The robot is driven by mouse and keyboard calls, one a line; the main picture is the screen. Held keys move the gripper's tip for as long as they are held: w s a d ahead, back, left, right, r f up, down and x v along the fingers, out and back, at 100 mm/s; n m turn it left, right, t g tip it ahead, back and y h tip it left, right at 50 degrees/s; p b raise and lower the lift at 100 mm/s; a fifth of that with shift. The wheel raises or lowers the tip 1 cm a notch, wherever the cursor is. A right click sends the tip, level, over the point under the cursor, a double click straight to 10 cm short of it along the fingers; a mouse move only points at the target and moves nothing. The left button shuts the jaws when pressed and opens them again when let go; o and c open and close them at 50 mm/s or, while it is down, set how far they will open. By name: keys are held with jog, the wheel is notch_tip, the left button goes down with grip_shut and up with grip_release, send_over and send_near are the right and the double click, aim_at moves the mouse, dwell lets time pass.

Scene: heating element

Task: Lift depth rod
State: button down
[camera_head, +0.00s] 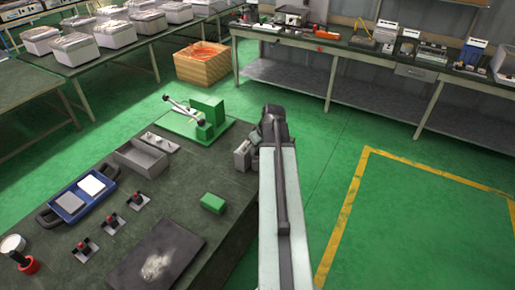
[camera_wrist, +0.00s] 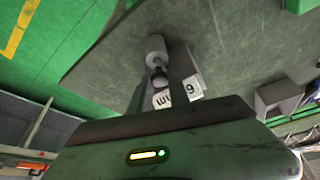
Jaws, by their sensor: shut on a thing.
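The depth rod, a pale grey cylinder with a rounded end (camera_wrist: 156,45), shows in the upper middle of the wrist view. It stands beside a grey block (camera_wrist: 182,62). White labels with black marks, "mm" and "6", show just below. My gripper (camera_head: 271,122) is at the right edge of the dark work table in the head view, beside a small grey box-shaped fixture (camera_head: 242,156). My gripper is shut on the depth rod. The fingertips and the grip point are largely hidden by the gripper's own body, and I cannot tell whether the rod is raised.
The table holds a green fixture with a lever (camera_head: 209,108), an open grey tray (camera_head: 140,158), a green block (camera_head: 213,203), a blue tray (camera_head: 83,196) and several red-knobbed switches. A wooden crate (camera_head: 203,65) stands behind. Green floor to the right is free.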

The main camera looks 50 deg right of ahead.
dwell(0.4)
notch_tip(320, 180, up, 7)
jog(key=p, duration=0.7)
jog(key=shift+w+r, duration=0.1)
jog(key=c, duration=1.3)
grip_release()
jog(key=shift+o, duration=0.2)
jog(key=p+v, duration=0.7)
jog(key=shift+s+r, duration=0.25)
